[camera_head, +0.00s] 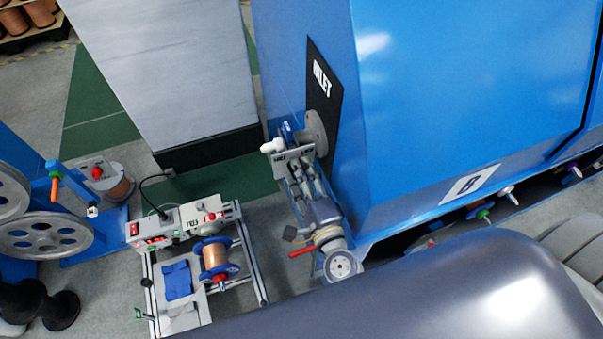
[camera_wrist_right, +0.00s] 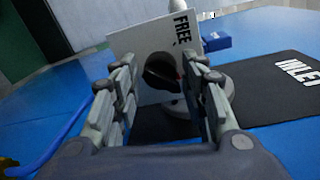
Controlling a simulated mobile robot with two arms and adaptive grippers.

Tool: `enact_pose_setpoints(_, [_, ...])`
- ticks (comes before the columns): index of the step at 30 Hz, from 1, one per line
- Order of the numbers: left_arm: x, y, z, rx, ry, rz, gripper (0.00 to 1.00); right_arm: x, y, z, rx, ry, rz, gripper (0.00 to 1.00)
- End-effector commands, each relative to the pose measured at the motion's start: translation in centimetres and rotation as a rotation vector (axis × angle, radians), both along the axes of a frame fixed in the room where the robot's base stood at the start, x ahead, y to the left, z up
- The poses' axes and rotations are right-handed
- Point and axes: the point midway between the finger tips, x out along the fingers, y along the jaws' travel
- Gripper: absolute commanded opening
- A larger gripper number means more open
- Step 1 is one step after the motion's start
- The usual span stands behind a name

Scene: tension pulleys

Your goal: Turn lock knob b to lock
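In the right wrist view, a black round knob (camera_wrist_right: 160,70) sits on a pale plate (camera_wrist_right: 125,42) marked "FREE". A small red mark shows at the knob's right side. My right gripper (camera_wrist_right: 160,80) is open, with one finger on each side of the knob in this view. Gaps show between the fingers and the knob; whether the tips reach past it I cannot tell. In the head view, my right gripper (camera_head: 303,172) points at the plate (camera_head: 294,153) beside the blue machine's "INLET" panel, and the knob is hidden. My left gripper is not in view.
The black "INLET" panel (camera_head: 323,88) with a grey round flange (camera_head: 316,132) is on the blue machine (camera_head: 440,100) close to my right gripper. A bench unit with a copper spool (camera_head: 214,257) stands to the left. Grey pulley wheels (camera_head: 45,235) are further left.

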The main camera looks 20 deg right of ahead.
Motion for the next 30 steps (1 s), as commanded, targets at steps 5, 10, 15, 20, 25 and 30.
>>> enact_pose_setpoints(5, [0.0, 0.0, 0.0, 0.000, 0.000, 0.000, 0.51, 0.0, 0.0, 0.0, -0.002, 0.000, -0.001, 0.50])
enact_pose_setpoints(10, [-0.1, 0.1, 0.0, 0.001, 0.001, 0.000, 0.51, -0.1, 0.0, 0.0, -0.004, -0.001, -0.001, 0.50])
enact_pose_setpoints(15, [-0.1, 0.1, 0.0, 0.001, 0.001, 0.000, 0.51, -1.7, -0.1, 0.0, -0.006, 0.002, 0.000, 0.50])
enact_pose_setpoints(20, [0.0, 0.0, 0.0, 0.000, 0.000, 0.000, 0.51, -5.0, -0.2, 0.1, -0.007, 0.004, 0.002, 0.50])
enact_pose_setpoints(25, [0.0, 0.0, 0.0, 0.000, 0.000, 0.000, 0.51, -8.6, -0.3, 0.4, -0.005, 0.004, 0.002, 0.50])
enact_pose_setpoints(30, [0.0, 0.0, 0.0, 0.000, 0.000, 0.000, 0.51, -11.0, -0.4, 0.6, -0.005, 0.003, 0.001, 0.50])
